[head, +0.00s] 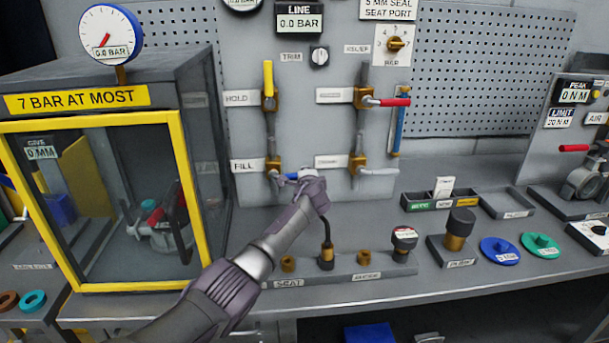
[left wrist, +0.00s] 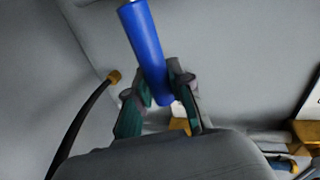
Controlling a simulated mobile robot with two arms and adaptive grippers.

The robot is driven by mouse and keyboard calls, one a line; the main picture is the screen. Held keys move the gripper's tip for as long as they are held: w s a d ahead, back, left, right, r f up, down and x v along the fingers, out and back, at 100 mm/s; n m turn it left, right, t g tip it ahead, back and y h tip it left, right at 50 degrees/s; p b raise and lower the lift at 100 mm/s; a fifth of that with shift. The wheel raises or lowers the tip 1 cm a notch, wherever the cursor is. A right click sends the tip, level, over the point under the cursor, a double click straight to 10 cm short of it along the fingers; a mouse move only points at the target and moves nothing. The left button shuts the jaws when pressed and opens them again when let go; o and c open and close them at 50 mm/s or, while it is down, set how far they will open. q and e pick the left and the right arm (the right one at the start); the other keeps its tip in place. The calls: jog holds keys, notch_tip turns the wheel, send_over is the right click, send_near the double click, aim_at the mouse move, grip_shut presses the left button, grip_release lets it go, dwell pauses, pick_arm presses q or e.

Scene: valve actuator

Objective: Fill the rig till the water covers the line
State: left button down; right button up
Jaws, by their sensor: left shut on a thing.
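My left gripper (head: 298,177) is at the FILL valve (head: 273,166) on the grey panel, shut on its blue handle (head: 288,177). The handle points sideways to the right. In the left wrist view the blue handle (left wrist: 145,50) lies between the two fingers (left wrist: 158,95). A slim sight tube (head: 400,125) at the panel's right edge shows blue along much of its length. Its mark line is too small to make out. The LINE display (head: 299,19) reads 0.0 BAR. My right gripper is not in view.
The HOLD valve's yellow handle (head: 268,77) stands upright. A red handle (head: 395,102) and a white handle (head: 378,171) point right. The yellow-framed cabinet (head: 100,287) stands left of the panel. Fittings (head: 327,257) and discs (head: 500,251) line the bench front.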

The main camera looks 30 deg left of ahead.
pick_arm(q)
jog(key=shift+f, duration=0.35)
jog(key=shift+m, duration=0.3)
jog(key=c, duration=1)
grip_release()
jog(key=shift+s, duration=0.1)
jog(key=v, duration=1.2)
jog(key=shift+d, duration=0.15)
